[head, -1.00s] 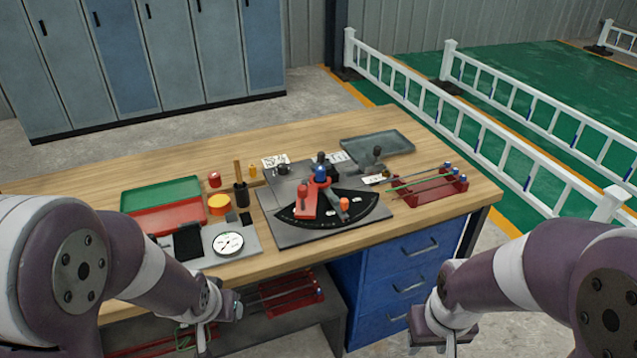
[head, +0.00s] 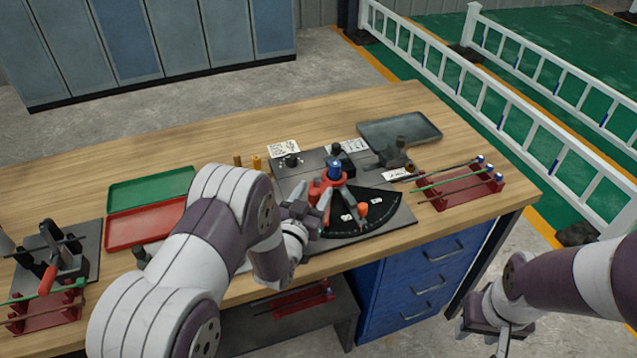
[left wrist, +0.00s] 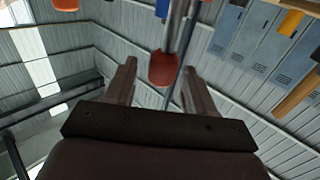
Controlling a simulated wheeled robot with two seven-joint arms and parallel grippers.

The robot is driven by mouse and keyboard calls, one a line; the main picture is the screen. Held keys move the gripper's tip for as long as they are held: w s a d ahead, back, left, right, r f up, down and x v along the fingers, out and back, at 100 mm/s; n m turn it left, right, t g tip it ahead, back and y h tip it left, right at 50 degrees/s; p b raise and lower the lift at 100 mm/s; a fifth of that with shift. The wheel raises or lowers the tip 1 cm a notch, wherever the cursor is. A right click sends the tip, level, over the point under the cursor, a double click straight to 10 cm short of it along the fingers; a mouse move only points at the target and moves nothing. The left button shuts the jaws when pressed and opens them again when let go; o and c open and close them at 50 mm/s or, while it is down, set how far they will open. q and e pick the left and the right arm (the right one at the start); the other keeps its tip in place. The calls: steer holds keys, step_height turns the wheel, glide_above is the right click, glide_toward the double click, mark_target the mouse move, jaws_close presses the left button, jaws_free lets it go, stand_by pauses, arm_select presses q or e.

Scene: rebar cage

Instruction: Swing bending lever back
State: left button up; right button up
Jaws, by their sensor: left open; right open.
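The bending tool has a red hub with a blue top (head: 334,172) and stands on a dark plate with a black curved scale (head: 385,207). A red arm of it (head: 325,203) points toward the front. A grey arm beside it carries an orange knob (head: 363,210). My left gripper (head: 310,210) is open at the left side of the red arm. In the left wrist view a red grip on a grey rod (left wrist: 164,68) shows between my spread fingers (left wrist: 160,85); contact cannot be told. My right gripper (head: 492,330) is open and empty at the lower right.
A red rack with rods (head: 460,188) and a grey tray (head: 400,129) are at the right of the workbench. Green (head: 150,188) and red (head: 145,223) trays lie left, partly behind my left arm. Another tool (head: 60,255) stands far left.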

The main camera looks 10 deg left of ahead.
arm_select(q)
steer(key=shift+w+d, duration=0.1)
steer(key=shift+w, duration=1.3)
jaws_close()
steer(key=w+a+m+g+h+b, duration=0.2)
steer(key=a+m+g+h+b, duration=0.1)
steer(key=h, duration=0.5)
steer(key=shift+a+m+h+b, duration=0.3)
steer(key=shift+a+m+b, duration=0.35)
steer(key=shift+a+m, duration=0.8)
steer(key=shift+w, duration=0.15)
jaws_free()
